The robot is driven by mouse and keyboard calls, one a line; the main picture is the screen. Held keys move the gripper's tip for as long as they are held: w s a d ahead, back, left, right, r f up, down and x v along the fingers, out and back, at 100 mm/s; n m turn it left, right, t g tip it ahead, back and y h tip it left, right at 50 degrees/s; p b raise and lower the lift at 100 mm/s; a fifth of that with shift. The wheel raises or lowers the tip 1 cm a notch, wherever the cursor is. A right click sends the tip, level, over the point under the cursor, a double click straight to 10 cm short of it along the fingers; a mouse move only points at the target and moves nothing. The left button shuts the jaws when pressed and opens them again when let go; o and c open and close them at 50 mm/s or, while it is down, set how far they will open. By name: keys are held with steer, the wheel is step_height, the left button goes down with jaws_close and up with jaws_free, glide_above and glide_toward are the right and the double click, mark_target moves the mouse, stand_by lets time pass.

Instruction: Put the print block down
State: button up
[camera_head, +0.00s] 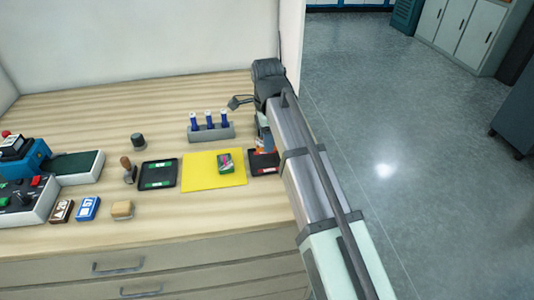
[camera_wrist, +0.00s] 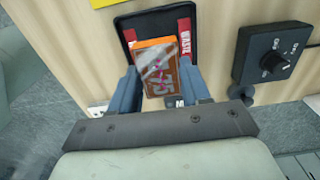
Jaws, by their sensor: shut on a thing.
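The print block, orange with a clear face and reddish marks (camera_wrist: 160,68), stands between the two fingers of my gripper (camera_wrist: 160,88) in the wrist view. My gripper is shut on it. The block is over a black tray with red "WASTE" labels (camera_wrist: 128,35); I cannot tell whether it touches the tray floor. In the head view the orange block (camera_head: 262,144) shows only in part beside my gripper, and my arm hides part of the black tray (camera_head: 257,168). Another block, green and pink (camera_head: 225,162), lies on a yellow mat (camera_head: 200,173).
A black tray with green labels (camera_head: 158,173) lies left of the mat. A grey rack (camera_head: 211,133) holds blue-capped bottles behind it. A stamp (camera_head: 129,170) and a tan block (camera_head: 122,209) are further left. A black dial box (camera_wrist: 275,50) is close right of the tray in the wrist view.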

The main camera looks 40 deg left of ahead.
mark_target(267, 161)
steer(key=shift+f, duration=2.9)
steer(key=shift+f, duration=0.1)
steer(key=o, duration=1)
steer(key=shift+o, duration=0.2)
step_height(267, 161, up, 12)
steer(key=shift+r, duration=0.1)
